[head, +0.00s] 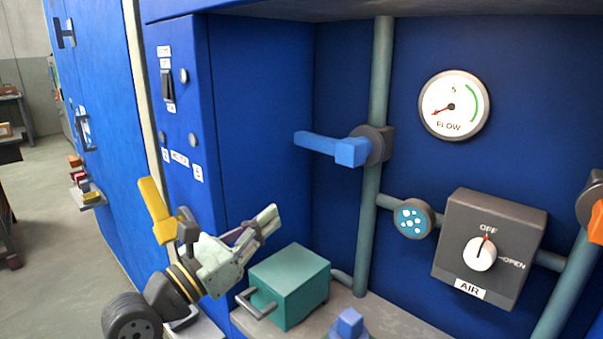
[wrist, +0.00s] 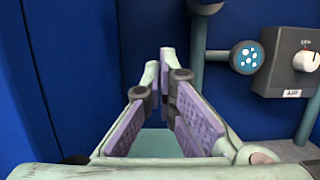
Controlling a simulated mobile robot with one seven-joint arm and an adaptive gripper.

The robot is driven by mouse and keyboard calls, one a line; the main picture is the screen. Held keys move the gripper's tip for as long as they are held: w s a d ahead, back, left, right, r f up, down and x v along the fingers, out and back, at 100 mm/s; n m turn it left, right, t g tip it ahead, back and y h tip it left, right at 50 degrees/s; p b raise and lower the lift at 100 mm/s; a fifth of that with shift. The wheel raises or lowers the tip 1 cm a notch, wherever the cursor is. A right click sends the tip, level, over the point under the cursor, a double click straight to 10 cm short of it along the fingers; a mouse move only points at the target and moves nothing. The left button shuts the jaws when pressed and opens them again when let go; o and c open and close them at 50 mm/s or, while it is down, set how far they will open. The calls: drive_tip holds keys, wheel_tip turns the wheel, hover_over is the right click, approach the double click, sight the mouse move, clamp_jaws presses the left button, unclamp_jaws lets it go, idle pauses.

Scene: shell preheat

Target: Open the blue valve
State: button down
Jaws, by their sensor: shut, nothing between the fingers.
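The blue valve (head: 335,148) is a blue lever on a dark round body on the vertical grey-green pipe (head: 381,70). Its lever sticks out to the left, across the pipe. My gripper (head: 274,215) is below and to the left of the lever, apart from it, fingers pointing up and right. The gripper also shows in the wrist view (wrist: 163,72), its lilac-padded fingers brought together at the tips with nothing between them. The blue lever does not show in the wrist view; only a dark fitting is cut off at the top edge.
A teal box (head: 290,285) with a grey handle stands on the ledge below my gripper. A yellow lever (head: 157,210) is at the left. The flow gauge (head: 454,105) needle points low left. The AIR box (head: 489,248) has its knob towards OFF. An orange handle (head: 596,222) is at the right edge.

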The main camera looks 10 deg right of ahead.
sight(327, 145)
drive_tip(key=w+d+r+p, duration=0.4)
drive_tip(key=w+d+r, duration=0.1)
drive_tip(key=d, duration=0.3)
drive_tip(key=shift+w+r, duration=0.15)
drive_tip(key=shift+r, duration=0.6)
